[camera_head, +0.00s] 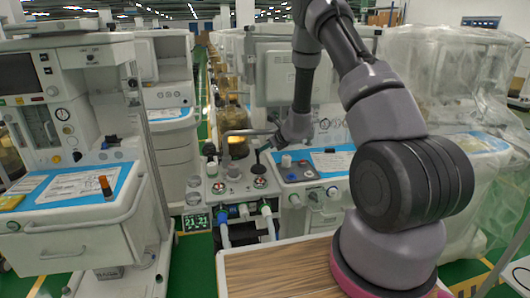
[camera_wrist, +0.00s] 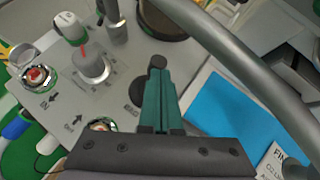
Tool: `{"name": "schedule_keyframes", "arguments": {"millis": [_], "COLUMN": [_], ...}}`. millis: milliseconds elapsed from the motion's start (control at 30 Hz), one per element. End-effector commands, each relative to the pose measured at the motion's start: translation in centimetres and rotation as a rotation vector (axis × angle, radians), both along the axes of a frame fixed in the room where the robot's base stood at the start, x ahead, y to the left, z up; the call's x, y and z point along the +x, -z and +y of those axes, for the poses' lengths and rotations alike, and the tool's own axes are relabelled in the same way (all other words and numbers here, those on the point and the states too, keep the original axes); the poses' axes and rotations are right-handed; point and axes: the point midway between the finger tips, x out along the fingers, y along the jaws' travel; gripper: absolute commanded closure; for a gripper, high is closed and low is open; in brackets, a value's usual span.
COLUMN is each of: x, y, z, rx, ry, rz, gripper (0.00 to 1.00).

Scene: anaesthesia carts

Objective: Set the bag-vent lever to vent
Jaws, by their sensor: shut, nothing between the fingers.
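The bag-vent lever shows in the wrist view as a black round knob (camera_wrist: 157,62) just beyond my fingertips. A dark round base (camera_wrist: 138,90) sits beside it, near a panel label that seems to read "BAG". In the head view my gripper (camera_head: 270,146) is beside the lever, coming from the right.
A grey dial (camera_wrist: 92,65) and two round red-centred fittings (camera_wrist: 37,75) are left of the lever. A thick grey tube (camera_wrist: 245,65) arches close on the right. A blue mat (camera_wrist: 225,112) lies on the right-hand surface. A wooden top (camera_head: 275,272) is in front.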

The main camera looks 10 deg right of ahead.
Motion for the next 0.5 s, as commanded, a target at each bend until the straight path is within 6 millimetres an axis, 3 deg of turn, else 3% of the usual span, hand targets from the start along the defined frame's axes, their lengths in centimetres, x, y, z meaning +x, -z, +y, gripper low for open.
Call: {"name": "schedule_keyframes", "arguments": {"millis": [500], "x": [0.55], "y": [-0.65], "z": [0.04], "rx": [-0.001], "ry": [-0.001], "rz": [-0.002], "gripper": [1.00]}}
